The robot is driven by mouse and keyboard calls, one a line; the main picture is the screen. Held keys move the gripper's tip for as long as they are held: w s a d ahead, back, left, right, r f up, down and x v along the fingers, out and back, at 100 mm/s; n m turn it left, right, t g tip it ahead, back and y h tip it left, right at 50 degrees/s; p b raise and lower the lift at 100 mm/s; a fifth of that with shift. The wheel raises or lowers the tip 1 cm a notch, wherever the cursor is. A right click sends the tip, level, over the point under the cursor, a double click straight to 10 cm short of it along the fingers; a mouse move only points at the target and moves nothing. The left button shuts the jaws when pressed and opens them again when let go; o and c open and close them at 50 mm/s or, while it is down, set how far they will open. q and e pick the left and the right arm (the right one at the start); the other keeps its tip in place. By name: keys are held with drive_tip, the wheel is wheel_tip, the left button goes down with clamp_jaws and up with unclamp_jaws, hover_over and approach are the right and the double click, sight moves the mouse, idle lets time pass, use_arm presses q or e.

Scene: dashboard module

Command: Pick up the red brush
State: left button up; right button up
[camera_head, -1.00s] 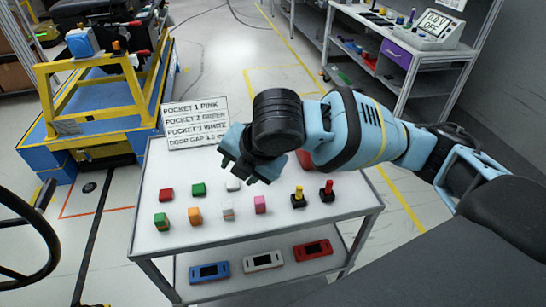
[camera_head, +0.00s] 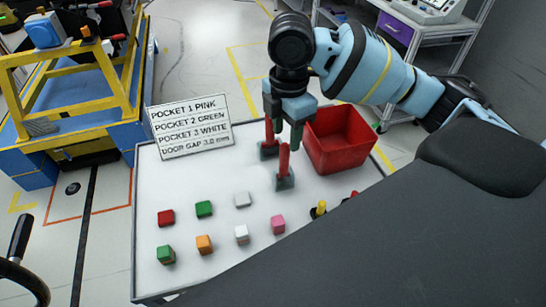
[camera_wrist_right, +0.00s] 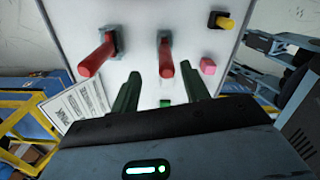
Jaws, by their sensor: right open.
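Two upright red-handled tools with grey feet stand on the white table at its far side; I cannot tell from their shape which is the red brush. The nearer red-handled tool (camera_head: 284,165) also shows in the right wrist view (camera_wrist_right: 166,58). The farther red-handled tool (camera_head: 269,136) shows at the left of the wrist view (camera_wrist_right: 98,54). My right gripper (camera_head: 285,128) points down above them, open and empty. In the wrist view its dark green fingers (camera_wrist_right: 160,72) appear either side of the nearer handle's top. My left gripper is out of view.
A red bin (camera_head: 345,155) stands right of the tools, close to my right gripper. Several small coloured blocks, including a pink one (camera_head: 278,224), sit in rows on the nearer table. A lettered sign (camera_head: 190,127) stands at the back left. A yellow-topped piece (camera_head: 319,208) is at the right.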

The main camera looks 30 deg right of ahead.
sight(288, 144)
drive_tip(key=shift+s, duration=0.5)
drive_tip(key=shift+f, duration=0.35)
drive_tip(key=shift+w+f, duration=0.15)
drive_tip(key=shift+f, duration=1.15)
drive_tip(key=f, duration=0.4)
drive_tip(key=shift+a+f, duration=0.15)
drive_tip(key=shift+a, duration=0.05)
clamp_jaws()
